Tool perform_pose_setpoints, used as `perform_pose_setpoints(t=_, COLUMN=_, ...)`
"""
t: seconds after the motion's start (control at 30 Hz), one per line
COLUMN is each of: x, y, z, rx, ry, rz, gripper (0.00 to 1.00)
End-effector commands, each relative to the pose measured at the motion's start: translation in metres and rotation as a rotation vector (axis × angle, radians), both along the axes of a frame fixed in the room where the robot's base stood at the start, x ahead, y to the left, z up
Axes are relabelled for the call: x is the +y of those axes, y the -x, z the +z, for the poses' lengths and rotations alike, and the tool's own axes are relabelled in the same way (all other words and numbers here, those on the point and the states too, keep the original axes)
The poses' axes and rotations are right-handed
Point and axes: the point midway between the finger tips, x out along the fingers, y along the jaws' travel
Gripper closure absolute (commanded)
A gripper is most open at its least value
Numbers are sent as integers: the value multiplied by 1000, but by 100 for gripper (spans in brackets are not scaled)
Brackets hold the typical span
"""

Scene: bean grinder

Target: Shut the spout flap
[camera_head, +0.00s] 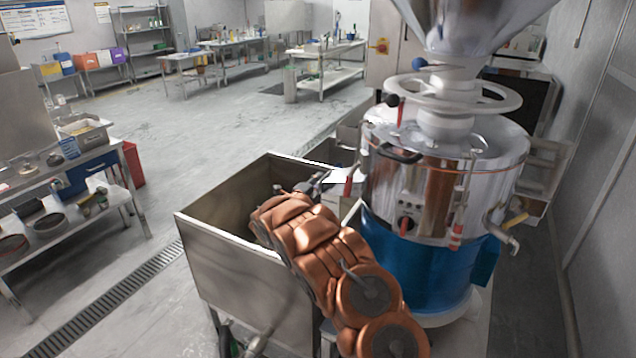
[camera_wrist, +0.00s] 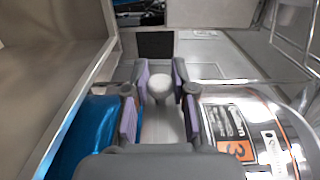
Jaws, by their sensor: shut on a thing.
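The grinder (camera_head: 415,190) is a chrome drum over a blue base. Its pale spout (camera_head: 343,177) juts left from the drum, above a steel bin. My gripper (camera_head: 318,186) is at the outer end of this spout. In the wrist view my gripper (camera_wrist: 160,92) has its purple-padded fingers on either side of a light grey piece (camera_wrist: 165,125), which appears to be the spout flap. It is shut on that piece. A pale round end shows between the fingertips. The flap's exact angle cannot be told; my gripper and arm hide part of it.
The open steel bin (camera_head: 222,255) lies below and left of the spout, with my arm across it. A red-tipped rod (camera_head: 348,186) stands close to the spout. A side bench (camera_head: 75,165) is at the left, with clear floor (camera_head: 215,115) beyond the bin.

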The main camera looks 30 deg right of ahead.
Motion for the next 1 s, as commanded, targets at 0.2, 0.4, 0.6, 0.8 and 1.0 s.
perform_pose_setpoints(t=0.2, x=0, y=0, z=-1, rx=1, ry=-1, rz=0, gripper=100)
perform_pose_setpoints(t=0.4, x=0, y=0, z=-1, rx=0, ry=-1, rz=0, gripper=55)
perform_pose_setpoints(t=0.6, x=0, y=0, z=0, rx=0, ry=-1, rz=0, gripper=51)
perform_pose_setpoints(t=0.8, x=3, y=1, z=-1, rx=0, ry=-1, rz=0, gripper=51)
perform_pose_setpoints(t=1.0, x=20, y=11, z=0, rx=0, ry=0, rz=2, gripper=51)
